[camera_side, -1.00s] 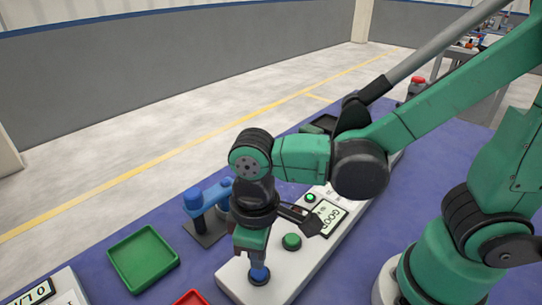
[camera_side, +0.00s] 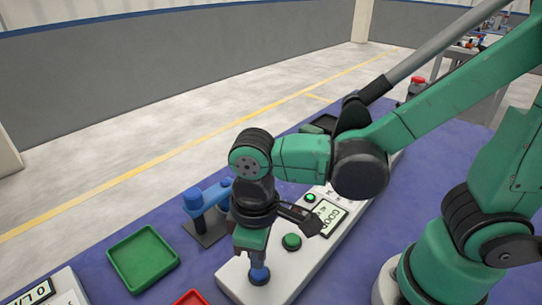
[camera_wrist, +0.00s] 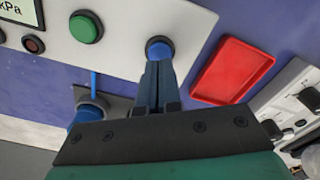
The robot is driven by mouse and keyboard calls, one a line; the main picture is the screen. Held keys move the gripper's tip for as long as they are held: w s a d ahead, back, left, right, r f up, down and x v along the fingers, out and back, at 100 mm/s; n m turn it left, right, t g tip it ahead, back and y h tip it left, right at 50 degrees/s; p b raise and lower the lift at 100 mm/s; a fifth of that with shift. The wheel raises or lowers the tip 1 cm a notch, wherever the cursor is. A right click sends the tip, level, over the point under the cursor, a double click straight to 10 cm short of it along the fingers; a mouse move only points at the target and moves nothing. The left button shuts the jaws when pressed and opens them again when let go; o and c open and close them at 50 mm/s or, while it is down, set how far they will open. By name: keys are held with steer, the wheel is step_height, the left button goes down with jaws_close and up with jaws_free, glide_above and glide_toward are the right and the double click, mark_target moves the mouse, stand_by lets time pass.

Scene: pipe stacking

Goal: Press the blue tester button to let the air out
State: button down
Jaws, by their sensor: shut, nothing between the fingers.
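The white tester panel (camera_side: 230,278) lies on the blue table and carries a blue button (camera_side: 260,275) at its near end. In the wrist view the blue button (camera_wrist: 159,48) sits right at my fingertips. My gripper (camera_side: 259,263) points down over the button, its fingers shut with nothing between them. The tips appear to touch the button's top; I cannot tell how far it is pressed. A small green lamp (camera_side: 310,197) is lit.
A green tray (camera_side: 143,259) and a red tray (camera_side: 189,298) lie left of the panel. A blue fixture (camera_side: 195,203) on a dark base stands behind my gripper.

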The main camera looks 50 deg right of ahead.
steer(key=shift+f, duration=1.3)
stand_by(0.9)
steer(key=shift+r, duration=3.5)
steer(key=w+d+r+m+t, duration=0.1)
steer(key=w+d+m+t, duration=0.1)
steer(key=d, duration=0.4)
steer(key=w+d+r+m+t, duration=0.1)
steer(key=w+d+m+t, duration=0.1)
steer(key=d+m+t, duration=0.2)
steer(key=d+t, duration=0.1)
steer(key=d, duration=0.2)
steer(key=shift+w+r, duration=0.25)
steer(key=shift+w, duration=0.1)
